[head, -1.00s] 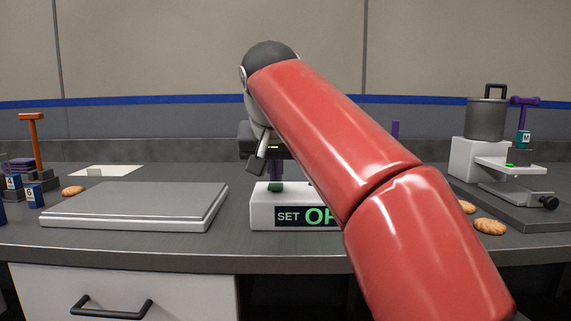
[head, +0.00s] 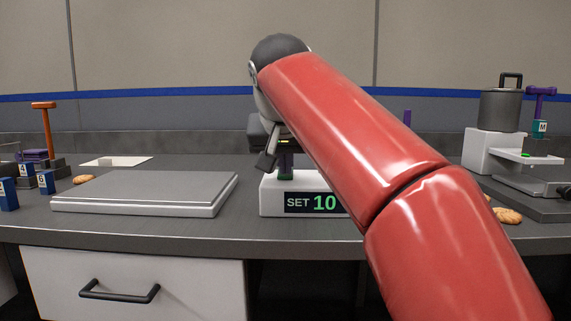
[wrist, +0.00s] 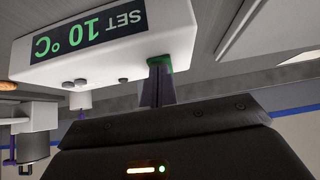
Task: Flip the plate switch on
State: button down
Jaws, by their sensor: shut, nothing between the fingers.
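The white control box (head: 270,203) stands on the bench in the middle of the head view. Its dark display (head: 298,202) reads "SET 10" in the head view, the rest hidden by my arm. In the wrist view the display (wrist: 87,32) reads "SET 10 °C" upside down. A green switch (wrist: 160,61) sits at the box's top edge in the wrist view. My gripper (wrist: 158,70) is shut and empty, its dark purple fingertips right at the switch, apparently touching it. The grey-topped flat plate (head: 145,187) lies left of the box.
A pot (head: 500,108) stands on a white stand (head: 492,150) at the right. Biscuits (head: 508,216) lie near it. Blue tags (head: 46,182) and an orange-handled tool (head: 46,130) stand at the left. The bench front before the box is clear.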

jog(key=shift+r+p, duration=0.85)
jog(key=shift+p, duration=0.05)
